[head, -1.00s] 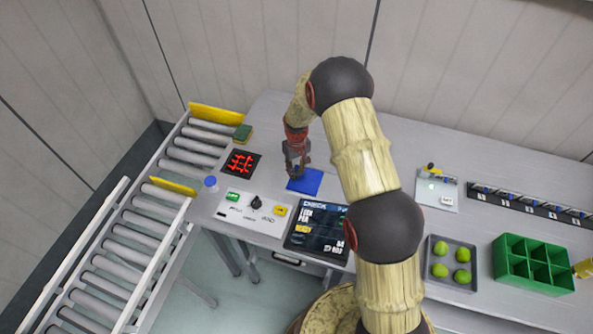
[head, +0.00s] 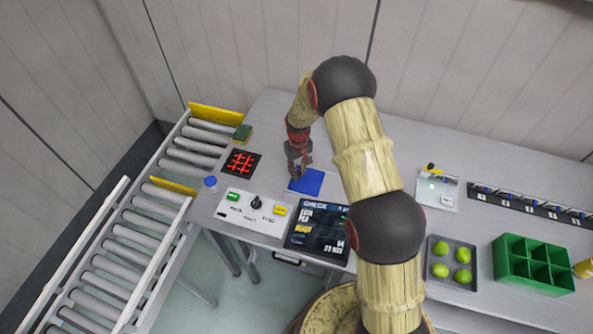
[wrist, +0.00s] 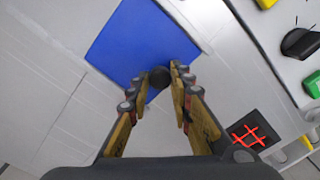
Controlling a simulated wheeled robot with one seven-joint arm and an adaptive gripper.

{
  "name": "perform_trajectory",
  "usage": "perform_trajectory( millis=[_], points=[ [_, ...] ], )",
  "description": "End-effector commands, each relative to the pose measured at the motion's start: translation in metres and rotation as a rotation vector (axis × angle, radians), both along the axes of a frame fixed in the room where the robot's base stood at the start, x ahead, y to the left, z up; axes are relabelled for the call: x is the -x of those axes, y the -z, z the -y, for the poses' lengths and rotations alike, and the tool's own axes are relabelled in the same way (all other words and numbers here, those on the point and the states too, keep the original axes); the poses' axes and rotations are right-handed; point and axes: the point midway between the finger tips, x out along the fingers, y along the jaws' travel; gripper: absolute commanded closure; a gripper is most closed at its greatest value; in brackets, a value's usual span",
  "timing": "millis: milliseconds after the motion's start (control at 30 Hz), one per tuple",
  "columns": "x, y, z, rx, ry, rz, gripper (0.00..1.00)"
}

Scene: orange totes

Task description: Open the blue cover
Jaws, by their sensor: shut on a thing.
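The blue cover (head: 309,183) is a flat blue square on the grey table, behind the screen panel. It fills the upper middle of the wrist view (wrist: 140,40). A dark round knob (wrist: 159,76) sits at its near edge. My gripper (head: 298,173) is at the cover's left side in the head view. In the wrist view my gripper (wrist: 155,88) has its two fingers closed on the dark knob. The cover looks flat. What lies under it is hidden.
In front are a white control panel (head: 237,222) with a black dial and a dark screen (head: 318,234). A black pad with red lines (head: 240,162) and a roller conveyor (head: 180,160) are left. A tray of green fruit (head: 440,278) and a green crate (head: 515,285) are right.

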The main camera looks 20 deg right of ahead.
Motion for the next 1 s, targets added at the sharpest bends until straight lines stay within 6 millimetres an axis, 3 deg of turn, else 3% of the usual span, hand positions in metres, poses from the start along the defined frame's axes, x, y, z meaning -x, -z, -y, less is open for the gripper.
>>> perform_trajectory(
  millis=[200,400,800,833,1000],
  points=[
    [0.032,0.0,0.048,0.0,0.006,-0.002,1.0],
    [0.054,0.0,0.081,0.0,0.003,-0.001,1.0],
    [0.059,0.0,0.088,0.0,0.0,-0.001,1.0],
    [0.059,0.0,0.088,0.0,0.0,-0.001,0.78],
    [0.059,0.0,0.088,0.001,0.0,-0.001,0.68]
  ],
)
